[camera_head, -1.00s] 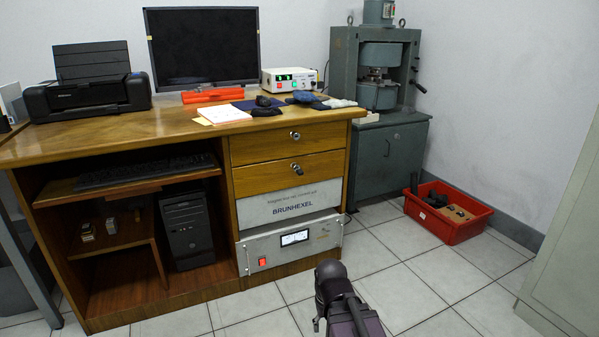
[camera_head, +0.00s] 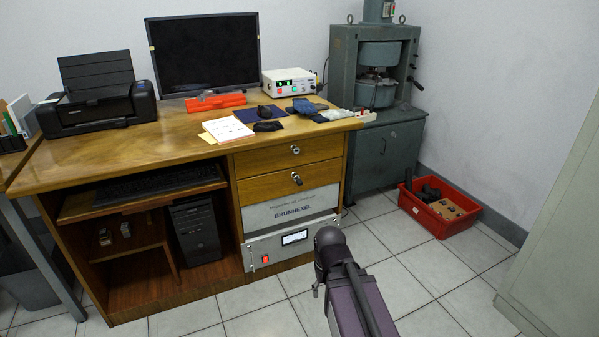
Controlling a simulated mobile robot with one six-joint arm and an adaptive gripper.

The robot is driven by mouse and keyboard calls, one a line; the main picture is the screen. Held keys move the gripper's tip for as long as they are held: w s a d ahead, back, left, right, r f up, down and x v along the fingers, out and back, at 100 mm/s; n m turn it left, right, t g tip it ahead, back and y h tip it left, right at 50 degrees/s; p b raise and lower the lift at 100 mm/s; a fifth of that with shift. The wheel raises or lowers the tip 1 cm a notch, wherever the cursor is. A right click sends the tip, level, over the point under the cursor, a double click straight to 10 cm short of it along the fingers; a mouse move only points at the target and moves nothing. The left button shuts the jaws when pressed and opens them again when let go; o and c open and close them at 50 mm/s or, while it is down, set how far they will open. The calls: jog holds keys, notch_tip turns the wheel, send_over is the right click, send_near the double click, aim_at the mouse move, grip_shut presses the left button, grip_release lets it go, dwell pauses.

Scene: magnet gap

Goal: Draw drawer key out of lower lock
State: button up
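The drawer key (camera_head: 297,180) is a small dark shape at the lower lock, on the lower wooden drawer front (camera_head: 275,186) of the desk. It appears to sit in the lock, but fine detail is too small to tell. The upper drawer above it has a round metal lock (camera_head: 295,150) with no key visible. My purple and black arm rises from the bottom of the view, below and right of the drawers. A small part that may be my gripper (camera_head: 316,289) shows beside the arm, apart from the key. Its fingers are not clear.
The desk (camera_head: 180,137) bears a monitor, printer, papers and a mouse. Below the drawers is a grey panel with a meter (camera_head: 295,237). A green-grey machine (camera_head: 375,70) stands right of the desk. A red crate (camera_head: 455,228) is on the floor.

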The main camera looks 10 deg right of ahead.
jog(key=shift+r+p, duration=1.3)
jog(key=shift+r, duration=0.65)
jog(key=shift+s, duration=0.15)
